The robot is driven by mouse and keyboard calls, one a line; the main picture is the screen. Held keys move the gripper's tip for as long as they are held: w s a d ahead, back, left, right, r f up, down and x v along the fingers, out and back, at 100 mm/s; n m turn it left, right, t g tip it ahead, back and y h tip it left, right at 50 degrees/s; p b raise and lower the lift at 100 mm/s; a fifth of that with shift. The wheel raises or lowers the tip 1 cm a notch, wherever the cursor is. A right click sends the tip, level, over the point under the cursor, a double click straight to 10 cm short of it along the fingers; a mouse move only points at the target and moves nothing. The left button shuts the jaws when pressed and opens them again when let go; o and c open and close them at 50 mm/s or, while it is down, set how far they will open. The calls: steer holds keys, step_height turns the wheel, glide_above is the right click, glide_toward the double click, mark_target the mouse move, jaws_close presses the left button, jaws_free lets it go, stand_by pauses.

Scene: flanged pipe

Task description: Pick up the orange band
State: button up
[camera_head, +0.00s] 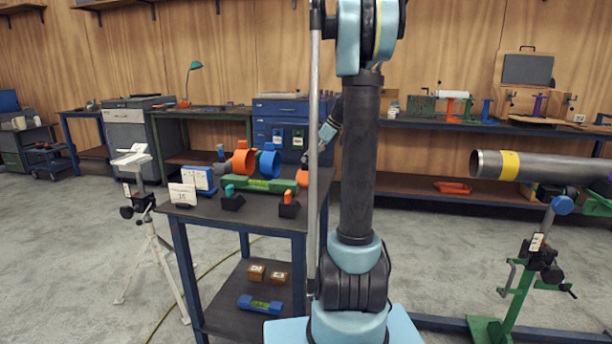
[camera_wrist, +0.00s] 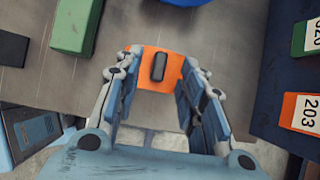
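Another orange piece (camera_head: 302,177) sits near the table's right edge, partly hidden by my arm. In the wrist view, an orange piece with a dark rounded knob (camera_wrist: 150,84) lies beyond and between my fingertips. I cannot tell for sure which orange thing this is. My gripper (camera_wrist: 160,85) is open, with fingers apart on both sides of the orange piece; contact cannot be told.
The table (camera_head: 230,222) also holds a green block (camera_head: 258,184), black blocks with coloured tops and cards. In the wrist view a green block (camera_wrist: 75,25) is at upper left, and numbered tags (camera_wrist: 300,112) are at right. A steel pipe (camera_head: 545,167) is at far right.

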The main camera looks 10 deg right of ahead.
steer(key=x, duration=0.2)
steer(key=shift+a+f, duration=0.15)
steer(key=shift+f, duration=0.05)
jaws_close()
steer(key=shift+r, duration=0.15)
step_height(320, 180, up, 10)
stand_by(0.5)
